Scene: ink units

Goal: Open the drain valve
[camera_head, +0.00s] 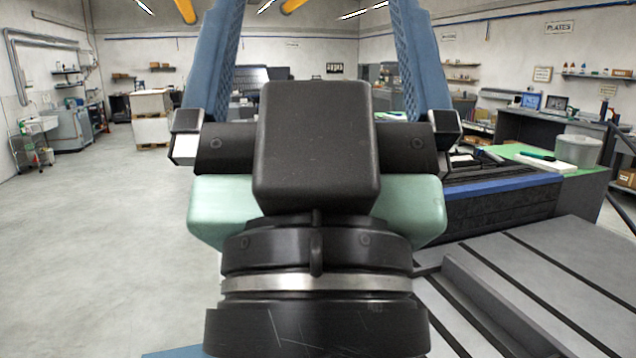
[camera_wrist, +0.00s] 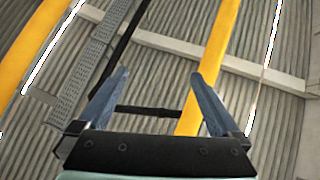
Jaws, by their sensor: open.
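I cannot make out a drain valve in either view. My gripper (camera_wrist: 158,75) is open and empty in the wrist view, its two blue fingers spread apart against the ceiling. In the head view my raised wrist and gripper fill the middle and hide much of the room behind. The finger tips run out of the top of that picture. Nothing is between the fingers.
Grey slotted bed plates (camera_head: 540,275) lie at the lower right. A green-topped bench (camera_head: 520,152) with a grey pot (camera_head: 578,150) stands behind. The concrete floor (camera_head: 110,250) at left is clear.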

